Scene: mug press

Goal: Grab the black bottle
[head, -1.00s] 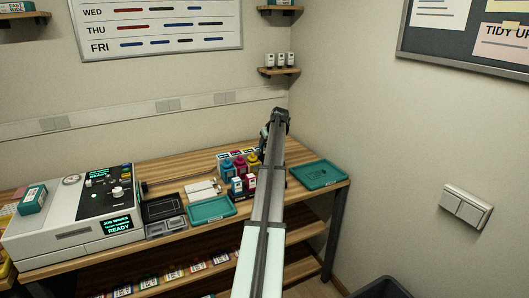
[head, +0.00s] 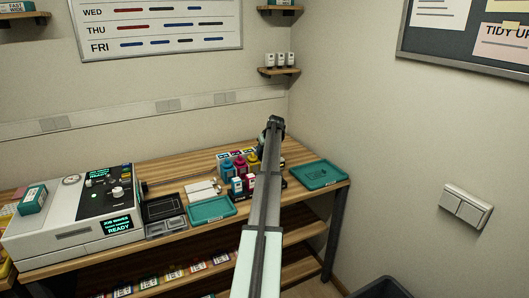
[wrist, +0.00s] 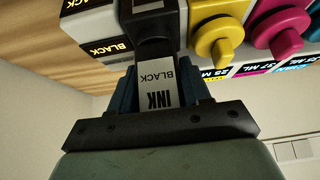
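The black bottle (wrist: 152,50) fills the middle of the wrist view, with a pale label reading INK BLACK turned upside down. My gripper (wrist: 160,88) has one blue finger on each side of the label. The fingers look close against the bottle's sides, but whether they press on it does not show. In the head view my gripper (head: 272,124) is over the back right of the workbench, and my arm hides the black bottle there.
Yellow (wrist: 217,42) and magenta (wrist: 278,28) bottles stand close beside the black bottle. A white carton marked BLACK (wrist: 100,47) is on its other side. Teal trays lie left (head: 212,210) and right (head: 318,175) of my arm on the workbench. A wall (head: 370,140) is close on the right.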

